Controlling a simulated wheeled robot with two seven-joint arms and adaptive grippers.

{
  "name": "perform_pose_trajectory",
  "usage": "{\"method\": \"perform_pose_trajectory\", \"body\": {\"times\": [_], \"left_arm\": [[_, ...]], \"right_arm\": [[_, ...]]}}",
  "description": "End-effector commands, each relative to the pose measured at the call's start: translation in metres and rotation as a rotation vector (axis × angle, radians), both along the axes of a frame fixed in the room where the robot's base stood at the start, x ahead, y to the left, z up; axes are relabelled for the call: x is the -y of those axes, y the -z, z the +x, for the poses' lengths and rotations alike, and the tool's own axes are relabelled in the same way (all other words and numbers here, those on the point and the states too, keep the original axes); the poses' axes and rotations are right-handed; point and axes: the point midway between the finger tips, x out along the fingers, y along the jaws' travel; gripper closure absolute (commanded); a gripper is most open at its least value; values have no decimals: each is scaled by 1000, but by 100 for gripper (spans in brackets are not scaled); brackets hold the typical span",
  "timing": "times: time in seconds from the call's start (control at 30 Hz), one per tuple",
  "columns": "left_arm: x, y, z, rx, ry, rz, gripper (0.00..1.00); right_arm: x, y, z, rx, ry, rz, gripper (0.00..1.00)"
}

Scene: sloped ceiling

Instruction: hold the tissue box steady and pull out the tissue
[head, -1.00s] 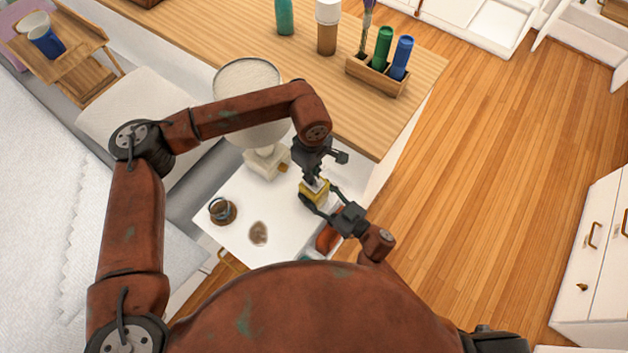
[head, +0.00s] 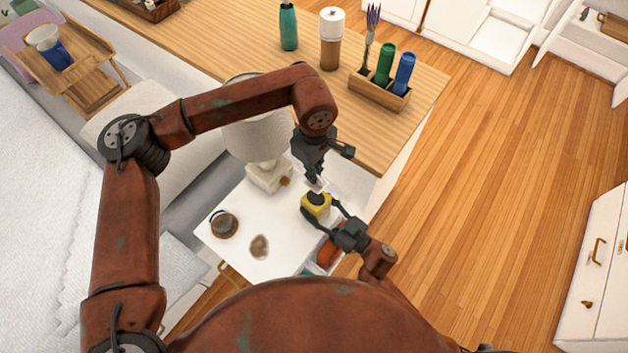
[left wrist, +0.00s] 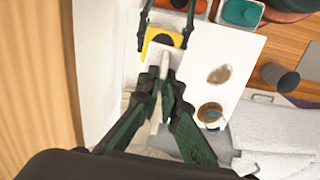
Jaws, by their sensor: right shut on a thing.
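The yellow tissue box (head: 322,211) stands on the white nightstand top (head: 215,248), with a dark opening on its top. My right gripper (head: 318,209) is shut on the box, one finger on each side. My left gripper (head: 316,182) is above the box, its fingers closed around the white tissue (head: 319,186). In the left wrist view, the tissue (left wrist: 164,60) shows pale between the left fingertips (left wrist: 161,82), over the yellow box (left wrist: 150,45). The tissue's lower end looks clear of the box in the head view, but whether it still touches is hard to tell.
A lamp (head: 255,138) stands behind the box, close to my left forearm. A brown cup (head: 223,224) and a brown patterned piece (head: 259,246) lie left on the nightstand. A wooden counter (head: 240,45) with bottles and a wooden holder (head: 375,92) is behind.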

Motion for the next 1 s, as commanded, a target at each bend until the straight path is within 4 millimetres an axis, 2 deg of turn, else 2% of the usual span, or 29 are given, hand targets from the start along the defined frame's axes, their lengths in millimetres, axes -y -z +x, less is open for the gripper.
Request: {"method": "perform_pose_trajectory", "body": {"times": [0.13, 0.37, 0.4, 0.7, 1.0], "left_arm": [[0, -10, 0, -1, 0, 0, 100], [0, -11, 0, -1, 0, 0, 100], [0, -11, 0, -1, 0, 0, 100], [0, -11, 0, -1, 0, 0, 100], [0, -11, 0, -1, 0, 0, 100]], "right_arm": [[0, 0, 0, 0, 0, 0, 78], [0, 0, 0, 0, 0, 0, 78], [0, 0, 0, 0, 0, 0, 49], [0, 0, 0, 0, 0, 0, 30], [2, 0, -2, 0, 0, 0, 30]]}}
